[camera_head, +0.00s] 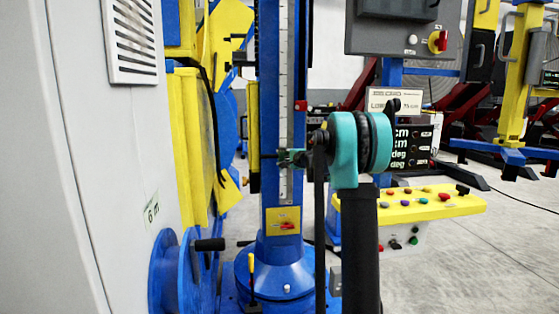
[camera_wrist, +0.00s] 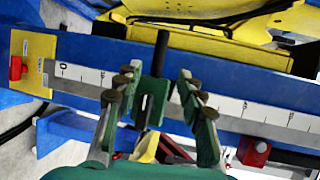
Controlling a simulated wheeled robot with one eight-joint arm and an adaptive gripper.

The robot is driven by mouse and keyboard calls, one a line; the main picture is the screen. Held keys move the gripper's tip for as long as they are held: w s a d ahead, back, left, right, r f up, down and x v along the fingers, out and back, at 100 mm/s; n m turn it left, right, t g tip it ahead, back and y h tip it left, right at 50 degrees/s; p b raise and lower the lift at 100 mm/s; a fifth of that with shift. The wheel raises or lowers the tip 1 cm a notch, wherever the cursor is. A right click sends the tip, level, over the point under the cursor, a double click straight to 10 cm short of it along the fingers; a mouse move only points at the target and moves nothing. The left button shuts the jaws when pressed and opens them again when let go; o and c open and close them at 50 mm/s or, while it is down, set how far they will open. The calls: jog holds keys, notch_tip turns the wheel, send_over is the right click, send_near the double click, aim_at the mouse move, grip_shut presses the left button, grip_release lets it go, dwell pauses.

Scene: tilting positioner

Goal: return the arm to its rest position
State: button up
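My gripper shows in the wrist view (camera_wrist: 158,80) with its two green fingers spread. Between the fingers, in the picture, is a small green block (camera_wrist: 152,100) with a black rod, in front of the blue column's ruler. Gaps show between the fingers and the block, so I see no grip; the depth between them is hard to judge. In the head view, my arm's teal joint (camera_head: 345,150) and black links stand in front of the column. Small green parts beside the ruler are partly hidden by my arm, and I cannot separate gripper from block there.
The blue column (camera_head: 270,120) bears a ruler (camera_head: 284,110). A grey cabinet (camera_head: 100,170) fills the left. A yellow button panel (camera_head: 415,204), a digital display (camera_head: 412,146) and a grey switch box (camera_head: 400,35) stand right of my arm. Open floor (camera_head: 470,270) lies at the lower right.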

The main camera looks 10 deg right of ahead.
jog(key=s+a+f+n+g, duration=0.2)
jog(key=s+f+n, duration=0.15)
jog(key=s, duration=0.55)
jog(key=s+a+f+n+g, duration=0.25)
jog(key=s+f, duration=0.25)
jog(key=s, duration=0.3)
jog(key=s+a+f+n+g, duration=0.1)
jog(key=s+a+f+n, duration=0.15)
jog(key=s+f, duration=0.45)
jog(key=s+d+f+n+g+h, duration=0.1)
jog(key=s+f, duration=0.4)
jog(key=s, duration=0.6)
jog(key=s+d+f+n+g+h, duration=0.2)
jog(key=s+f, duration=0.3)
jog(key=s, duration=0.6)
jog(key=s+d+f+n+g+h, duration=0.2)
jog(key=s+f, duration=0.3)
jog(key=s, duration=0.6)
jog(key=shift+s+d+n+h, duration=0.35)
jog(key=shift+d+n+h, duration=0.1)
jog(key=shift+d+h, duration=0.25)
jog(key=shift+o, duration=0.3)
